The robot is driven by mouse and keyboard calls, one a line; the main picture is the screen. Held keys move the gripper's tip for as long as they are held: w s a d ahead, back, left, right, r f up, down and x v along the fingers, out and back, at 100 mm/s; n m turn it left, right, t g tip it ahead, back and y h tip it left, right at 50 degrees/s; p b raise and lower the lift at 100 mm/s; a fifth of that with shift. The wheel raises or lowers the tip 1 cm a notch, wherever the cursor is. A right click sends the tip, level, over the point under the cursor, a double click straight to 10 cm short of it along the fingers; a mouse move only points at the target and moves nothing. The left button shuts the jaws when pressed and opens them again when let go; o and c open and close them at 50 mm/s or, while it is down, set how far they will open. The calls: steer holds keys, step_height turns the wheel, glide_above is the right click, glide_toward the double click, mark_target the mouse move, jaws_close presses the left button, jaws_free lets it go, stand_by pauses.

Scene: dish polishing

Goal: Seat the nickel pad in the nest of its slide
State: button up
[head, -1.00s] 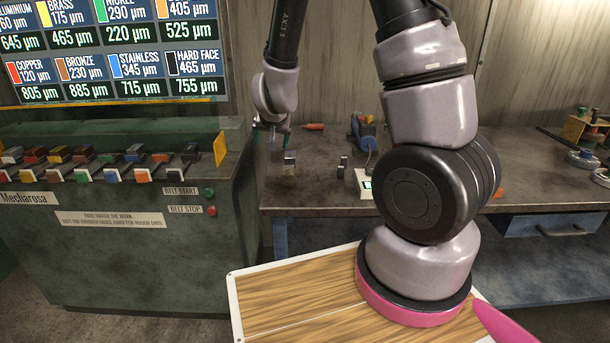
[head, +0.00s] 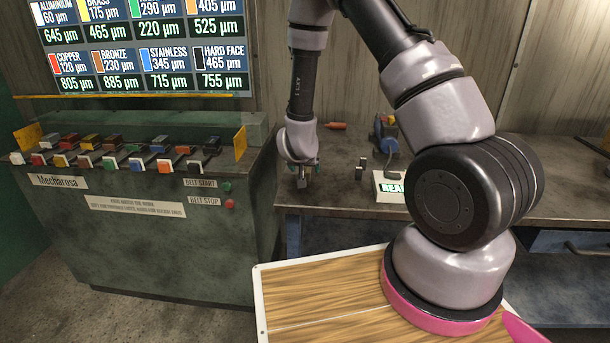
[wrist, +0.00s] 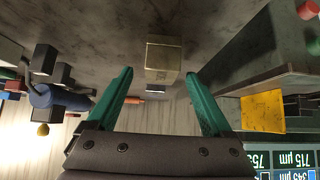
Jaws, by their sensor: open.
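A small pale metallic block (head: 302,183) stands on the bench below my gripper (head: 302,164). It also shows in the wrist view (wrist: 163,62), just ahead of and between the fingertips, with gaps on both sides. I cannot read a marking that shows whether it is the nickel pad. My gripper is open, its green fingers (wrist: 158,78) apart and empty. The slides stand in a row on the green console (head: 130,215) at left. One slide with a green front (head: 110,163) is near the middle; its nest is too small to make out.
Other small dark blocks (head: 361,170), a lit readout box (head: 390,188) and a blue device (head: 386,135) stand to the right on the bench (head: 335,155). An orange-handled item (head: 335,125) lies behind. A yellow plate (head: 240,142) rises at the console's right end.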

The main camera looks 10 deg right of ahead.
steer(key=x, duration=0.2)
steer(key=shift+w+f, duration=0.25)
steer(key=shift+f, duration=0.05)
jaws_close()
steer(key=shift+r, duration=0.1)
stand_by(1.1)
